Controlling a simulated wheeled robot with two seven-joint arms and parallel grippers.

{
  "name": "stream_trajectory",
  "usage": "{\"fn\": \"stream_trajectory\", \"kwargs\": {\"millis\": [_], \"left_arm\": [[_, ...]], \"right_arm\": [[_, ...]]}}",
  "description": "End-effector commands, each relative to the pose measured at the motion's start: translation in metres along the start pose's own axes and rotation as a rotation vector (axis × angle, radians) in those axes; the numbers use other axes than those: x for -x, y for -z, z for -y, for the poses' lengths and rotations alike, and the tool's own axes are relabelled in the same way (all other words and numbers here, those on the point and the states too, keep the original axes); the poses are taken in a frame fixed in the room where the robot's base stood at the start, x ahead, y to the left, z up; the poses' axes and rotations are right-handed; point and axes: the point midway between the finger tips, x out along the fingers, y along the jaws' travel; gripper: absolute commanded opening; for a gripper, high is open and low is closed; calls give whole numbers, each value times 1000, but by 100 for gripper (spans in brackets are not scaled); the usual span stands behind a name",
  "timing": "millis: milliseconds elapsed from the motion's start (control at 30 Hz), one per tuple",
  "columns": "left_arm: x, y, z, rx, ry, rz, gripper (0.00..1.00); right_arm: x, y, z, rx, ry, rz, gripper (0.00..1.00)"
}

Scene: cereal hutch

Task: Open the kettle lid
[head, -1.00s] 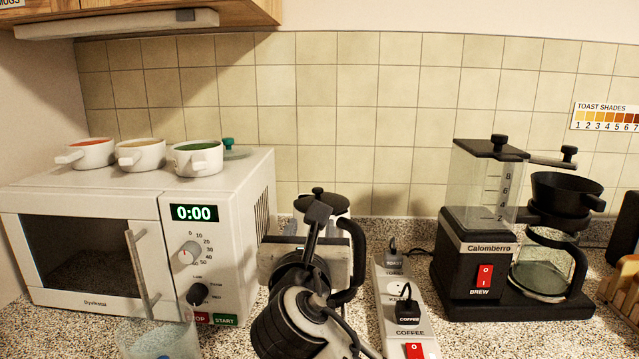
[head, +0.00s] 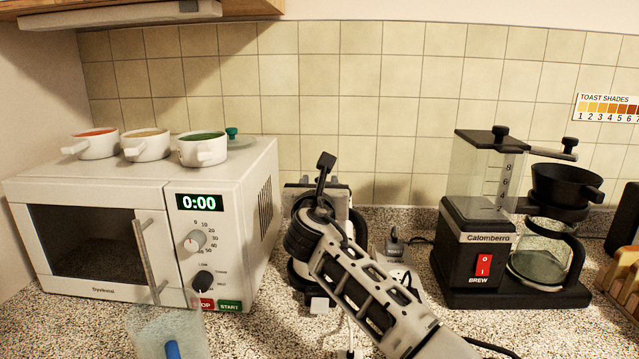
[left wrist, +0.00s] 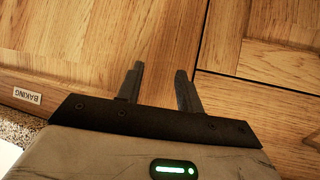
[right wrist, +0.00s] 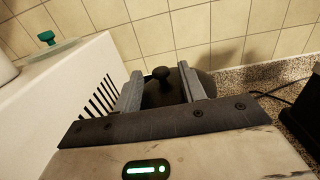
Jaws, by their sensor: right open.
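The kettle lid (right wrist: 165,97) is dark and domed, with a round black knob (right wrist: 160,73) on top. My right gripper (right wrist: 158,80) is open in the right wrist view, one finger on each side of the knob. I cannot tell whether either finger touches the lid. In the head view, my right arm and gripper hide most of the kettle, which stands on the counter right of the microwave. My left gripper (left wrist: 159,72) is open and empty in front of wooden cabinet fronts, away from the kettle.
The microwave (head: 110,200) stands left of the kettle, with several white pots on top. The coffee maker (head: 485,235) stands to the right. A power strip with plugs (head: 393,245) lies between. A translucent container (head: 165,335) is at the front left.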

Motion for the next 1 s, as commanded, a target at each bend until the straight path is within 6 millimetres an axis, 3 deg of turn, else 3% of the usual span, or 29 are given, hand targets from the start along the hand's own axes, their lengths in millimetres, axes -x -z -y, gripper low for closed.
{"fn": "stream_trajectory", "kwargs": {"millis": [367,400,533,567,767,867,1000], "left_arm": [[0,-1,0,1,1,3,36],[1,-2,0,2,0,4,36],[2,-4,0,3,0,8,36],[2,-4,0,3,0,9,36],[-3,-13,-1,4,-1,11,36],[-13,-24,-1,7,-5,10,36],[-20,-24,-6,25,-26,-25,36]], "right_arm": [[-6,0,0,0,1,0,41],[-6,0,0,0,1,0,38],[-5,0,0,0,1,0,2],[-5,0,0,0,1,0,0],[-5,2,1,-18,2,21,0],[-3,3,2,-65,1,76,0],[0,-2,5,-149,0,170,0]]}}
